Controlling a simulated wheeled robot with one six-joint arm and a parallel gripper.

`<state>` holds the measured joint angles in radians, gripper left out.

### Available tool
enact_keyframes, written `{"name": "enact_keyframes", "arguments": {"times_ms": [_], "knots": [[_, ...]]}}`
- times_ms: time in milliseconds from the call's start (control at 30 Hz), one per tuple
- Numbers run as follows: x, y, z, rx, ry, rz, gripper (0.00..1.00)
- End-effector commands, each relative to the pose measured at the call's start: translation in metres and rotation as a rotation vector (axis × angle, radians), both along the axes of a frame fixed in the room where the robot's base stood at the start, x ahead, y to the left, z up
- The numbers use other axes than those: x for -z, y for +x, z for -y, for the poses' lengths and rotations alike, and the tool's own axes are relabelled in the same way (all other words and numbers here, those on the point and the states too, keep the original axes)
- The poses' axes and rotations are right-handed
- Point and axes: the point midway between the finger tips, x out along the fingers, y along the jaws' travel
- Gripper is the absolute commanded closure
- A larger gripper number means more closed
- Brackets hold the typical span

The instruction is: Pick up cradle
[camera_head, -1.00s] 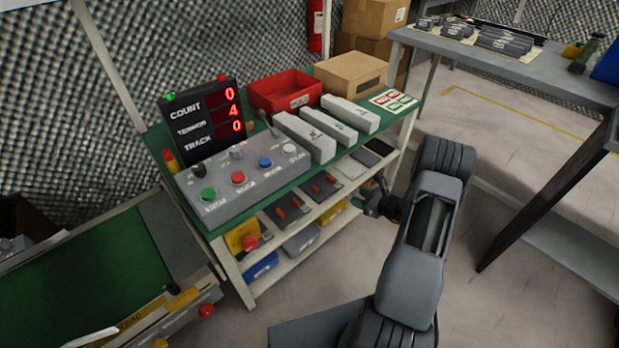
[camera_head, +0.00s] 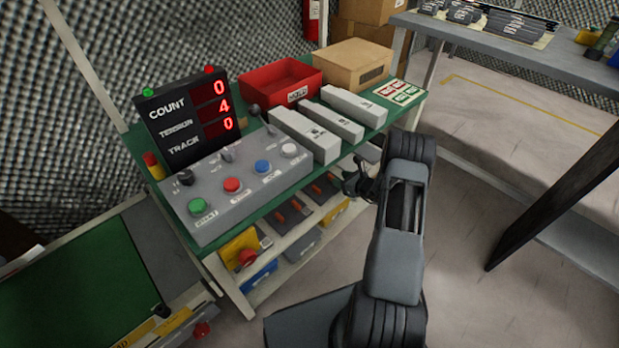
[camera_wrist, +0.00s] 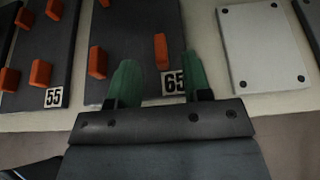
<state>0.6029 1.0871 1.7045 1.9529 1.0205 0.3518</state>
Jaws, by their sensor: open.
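Dark plates with orange pegs, which look like the cradles, lie on the middle shelf of the green-topped bench. In the wrist view one is labelled 65 (camera_wrist: 130,30) and another 55 (camera_wrist: 50,62). They also show in the head view, a left one (camera_head: 292,214) and a right one (camera_head: 322,190). My gripper (camera_wrist: 158,78) is open, its green fingers apart over the near edge of the 65 plate, either side of its label. Nothing is between the fingers. In the head view my gripper (camera_head: 360,182) is at the shelf front; its fingertips are unclear.
A pale plate (camera_wrist: 265,50) lies right of the 65 plate. The bench top (camera_head: 408,97) above holds a control box (camera_head: 245,190), a red bin (camera_head: 280,83) and grey blocks. Lower bins sit beneath the shelf. A grey table (camera_head: 490,45) stands right; floor between is clear.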

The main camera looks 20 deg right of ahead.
Motion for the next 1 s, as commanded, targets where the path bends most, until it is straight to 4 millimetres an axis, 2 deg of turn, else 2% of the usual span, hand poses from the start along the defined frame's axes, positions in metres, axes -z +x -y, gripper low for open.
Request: {"name": "enact_keyframes", "arguments": {"times_ms": [167,467,800,1000], "knots": [[0.007,0.011,-0.006,-0.005,-0.001,0.001,0.55],[0.018,0.043,-0.021,-0.005,-0.001,0.001,0.55],[0.018,0.047,-0.023,-0.004,-0.001,0.000,0.55],[0.018,0.047,-0.023,-0.004,0.000,0.000,0.73]]}}
